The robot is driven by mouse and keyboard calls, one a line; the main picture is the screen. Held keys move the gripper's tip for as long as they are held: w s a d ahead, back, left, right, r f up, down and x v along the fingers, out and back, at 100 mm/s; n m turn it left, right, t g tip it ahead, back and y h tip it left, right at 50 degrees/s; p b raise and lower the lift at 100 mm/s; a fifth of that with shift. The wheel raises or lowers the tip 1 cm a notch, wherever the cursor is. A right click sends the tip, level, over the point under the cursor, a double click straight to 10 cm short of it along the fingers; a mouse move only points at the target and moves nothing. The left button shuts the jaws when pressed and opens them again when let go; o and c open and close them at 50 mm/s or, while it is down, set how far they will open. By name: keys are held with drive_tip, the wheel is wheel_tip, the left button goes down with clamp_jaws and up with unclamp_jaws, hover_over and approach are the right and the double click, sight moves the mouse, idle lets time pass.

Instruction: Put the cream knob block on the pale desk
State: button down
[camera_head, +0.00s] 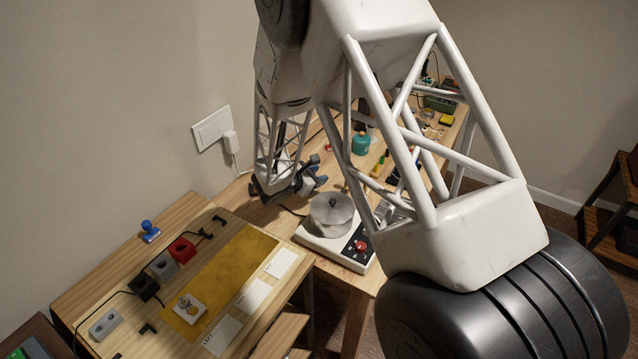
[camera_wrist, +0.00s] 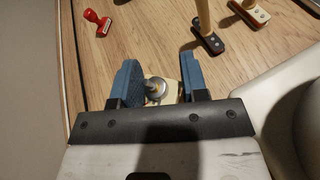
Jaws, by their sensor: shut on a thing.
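My gripper (camera_head: 308,180) is in the head view above the wooden workbench, just behind the pot. In the wrist view my gripper (camera_wrist: 161,78) has its blue fingers closed about the cream knob block (camera_wrist: 172,94), which carries a round grey metal knob. Much of the block is hidden by the fingers and the palm, and I cannot make it out in the head view. A pale wooden desk (camera_head: 85,290) stands at the left of the head view. A small cream plate with a brass-coloured piece (camera_head: 187,308) lies on its yellow mat.
The pot (camera_head: 331,212) stands on a white hot plate (camera_head: 318,243) close to my gripper. The desk also bears a blue stamp (camera_head: 150,230), a red block (camera_head: 182,250), grey and black blocks, cables and white cards.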

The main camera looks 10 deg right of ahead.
drive_tip(key=shift+f, duration=0.25)
drive_tip(key=shift+f, duration=1.85)
drive_tip(key=c, duration=0.6)
unclamp_jaws()
drive_tip(key=shift+s+a, duration=0.1)
drive_tip(key=shift+v, duration=0.9)
drive_tip(key=v, duration=0.3)
drive_tip(key=shift+a, duration=0.1)
drive_tip(key=shift+r, duration=3.5)
